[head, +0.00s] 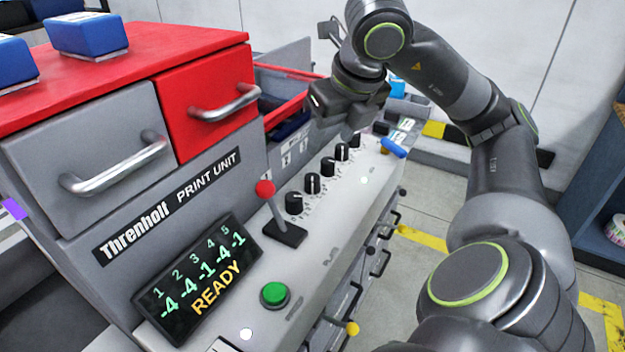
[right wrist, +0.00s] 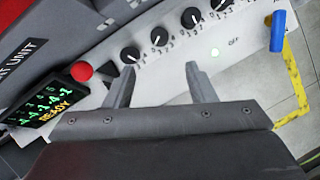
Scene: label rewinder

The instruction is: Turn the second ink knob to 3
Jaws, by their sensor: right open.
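A row of black ink knobs runs along the grey ledge of the print unit. The second knob from the red-lever end (head: 312,183) has a white pointer line; it also shows in the right wrist view (right wrist: 159,36). The display (head: 198,275) reads -4, -4, -1, -4, -1 under numbers 1 to 5, with READY below. My right gripper (head: 348,128) is over the far part of the knob row, apart from the knobs. In the right wrist view its two fingers (right wrist: 158,68) are spread and empty, with the second knob beyond the gap. My left gripper is out of view.
A red-balled lever (head: 265,188) stands beside the first knob (head: 294,202). A green button (head: 274,293) is at the near end. A blue handle (head: 393,148) lies past the far knobs. Drawers with metal handles (head: 226,103) rise behind the ledge.

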